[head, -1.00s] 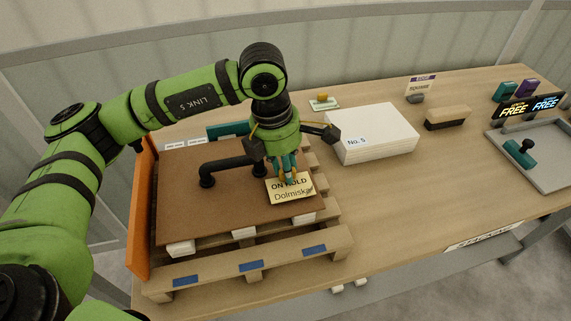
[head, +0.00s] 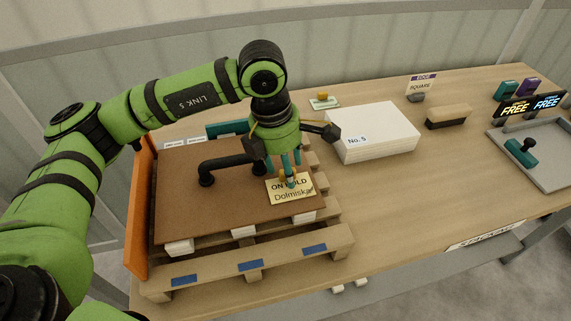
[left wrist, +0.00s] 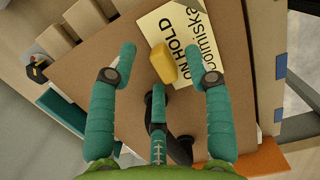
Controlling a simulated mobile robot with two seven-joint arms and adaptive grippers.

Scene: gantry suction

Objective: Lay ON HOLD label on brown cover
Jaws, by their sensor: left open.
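The ON HOLD label (head: 304,190) is a pale yellow card with black print and a yellow grip block. It lies on the front right part of the brown cover (head: 222,212) and appears flat. My left gripper (head: 290,178) is directly above the label, with its teal fingers spread. In the left wrist view the yellow block (left wrist: 163,63) sits between the open fingers, apart from the two outer ones. The label (left wrist: 205,75) lies under them on the brown cover (left wrist: 125,118). My right gripper is out of view.
A black pipe handle (head: 222,163) rises from the cover, behind and left of the label. The cover rests on a wooden pallet (head: 215,270), with an orange board (head: 141,220) at its left. A white stack (head: 375,135) marked No. 5 stands to the right.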

